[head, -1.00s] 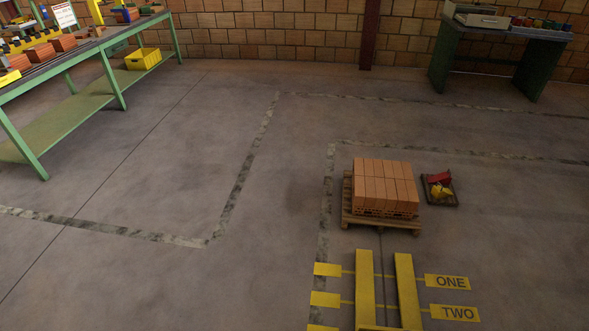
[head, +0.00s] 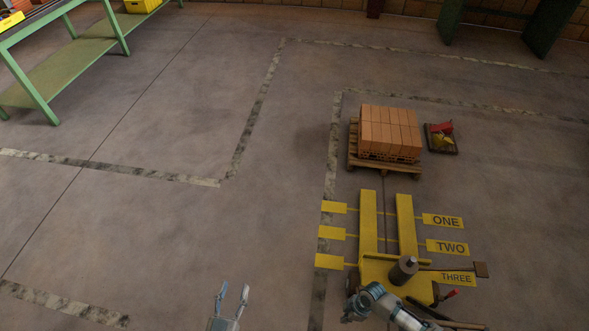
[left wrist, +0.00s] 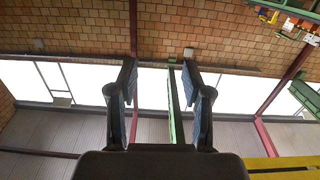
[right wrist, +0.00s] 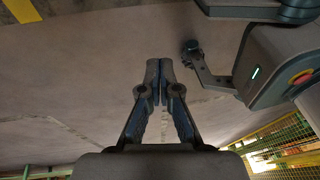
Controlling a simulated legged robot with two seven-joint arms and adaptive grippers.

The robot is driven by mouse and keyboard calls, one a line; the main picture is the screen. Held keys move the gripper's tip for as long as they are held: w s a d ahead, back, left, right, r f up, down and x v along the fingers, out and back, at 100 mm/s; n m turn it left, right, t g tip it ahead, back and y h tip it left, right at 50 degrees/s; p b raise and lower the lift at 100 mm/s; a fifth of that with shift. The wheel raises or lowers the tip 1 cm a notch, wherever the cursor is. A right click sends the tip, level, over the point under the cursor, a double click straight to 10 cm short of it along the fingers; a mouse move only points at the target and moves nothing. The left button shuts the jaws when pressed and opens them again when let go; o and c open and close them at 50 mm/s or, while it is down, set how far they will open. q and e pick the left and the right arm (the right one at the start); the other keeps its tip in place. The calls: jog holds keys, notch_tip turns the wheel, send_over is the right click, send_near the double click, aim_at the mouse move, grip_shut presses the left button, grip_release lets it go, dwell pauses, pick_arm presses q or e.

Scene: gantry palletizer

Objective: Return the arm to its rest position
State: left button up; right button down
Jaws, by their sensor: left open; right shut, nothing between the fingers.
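My left gripper (head: 233,292) is at the bottom of the head view, open and empty above bare floor. In the left wrist view its two fingers (left wrist: 159,80) stand apart, with wall and windows behind them. In the right wrist view my right gripper (right wrist: 160,68) is shut, its fingertips together with nothing between them. In the head view my right arm shows at the bottom, in front of the yellow fork truck (head: 368,225); I cannot make out its fingers clearly there.
A wooden pallet (head: 385,168) with stacked bricks (head: 390,130) stands beyond the forks, beside a small tray (head: 450,150). Yellow labels ONE (head: 443,221), TWO (head: 448,248) and THREE (head: 456,278) lie right of the forks. A green bench (head: 70,70) stands far left. The floor between is clear.

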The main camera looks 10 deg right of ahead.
pick_arm(q)
jog(key=s+f+g+y+p, duration=0.1)
jog(key=s+f+g+p, duration=0.15)
jog(key=f, duration=0.45)
jog(key=s+f+g+y+p, duration=0.1)
jog(key=s+f+g+p, duration=0.1)
jog(key=f+g+p, duration=0.35)
jog(key=s+a+f+g+y+p, duration=0.1)
jog(key=s+a+f+g+p, duration=0.1)
jog(key=s+f, duration=0.5)
jog(key=s+a+f+g+y+p, duration=0.1)
jog(key=s+a+f+g+p, duration=0.2)
jog(key=s+f, duration=0.5)
jog(key=shift+s+a+g+p, duration=0.35)
jog(key=shift+s+a+g, duration=0.3)
jog(key=shift+s+g, duration=0.5)
pick_arm(e)
jog(key=s+r+m+t+h, duration=0.1)
jog(key=s+m, duration=0.5)
jog(key=s, duration=0.3)
jog(key=s+d+r+m+t+h, duration=0.1)
jog(key=s+r+m+t+h, duration=0.1)
jog(key=s+m, duration=0.5)
jog(key=shift+s+d, duration=0.3)
jog(key=shift+s, duration=0.9)
